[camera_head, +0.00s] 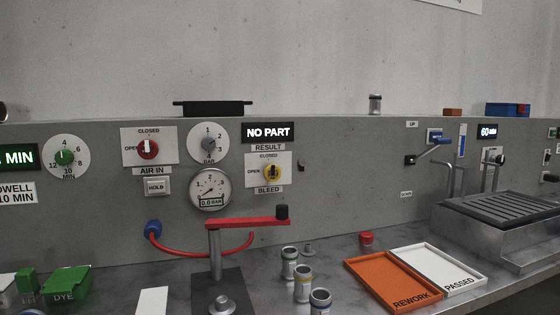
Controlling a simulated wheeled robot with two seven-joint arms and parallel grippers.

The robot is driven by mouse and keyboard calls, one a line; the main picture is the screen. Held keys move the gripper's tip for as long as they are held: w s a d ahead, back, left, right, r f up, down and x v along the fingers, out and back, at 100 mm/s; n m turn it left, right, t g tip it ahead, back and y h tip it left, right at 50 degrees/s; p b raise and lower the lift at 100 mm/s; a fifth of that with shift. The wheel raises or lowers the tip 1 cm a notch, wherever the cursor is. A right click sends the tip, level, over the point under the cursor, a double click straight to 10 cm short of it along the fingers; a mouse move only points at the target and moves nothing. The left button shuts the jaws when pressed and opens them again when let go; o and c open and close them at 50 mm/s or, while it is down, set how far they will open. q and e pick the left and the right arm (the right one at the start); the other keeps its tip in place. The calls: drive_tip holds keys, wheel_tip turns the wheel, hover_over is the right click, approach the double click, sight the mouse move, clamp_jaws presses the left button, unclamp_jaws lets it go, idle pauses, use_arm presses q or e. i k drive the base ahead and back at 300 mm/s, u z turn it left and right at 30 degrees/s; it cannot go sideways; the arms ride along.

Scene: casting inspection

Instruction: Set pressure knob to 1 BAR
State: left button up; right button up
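The pressure knob (208,143) is a small grey knob on a round white dial on the grey panel. The dial has numbers around it, with 1 at the top, 2 at the right and BAR below. The knob's exact pointer direction is too small to tell. Below it, a round gauge (210,189) has a thin needle and a display reading 0.0 BAR. Neither of my grippers is in view, and nothing touches the knob.
A red clamp arm (246,223) stands below the gauge. Several small cylinders, an orange REWORK tray (351,263) and a white PASSED tray (398,253) are on the bench.

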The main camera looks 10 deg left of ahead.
sight(208, 144)
drive_tip(key=u, duration=0.5)
drive_tip(key=k, duration=0.6)
drive_tip(key=u, duration=1)
drive_tip(key=i, duration=0.85)
drive_tip(key=z, duration=0.1)
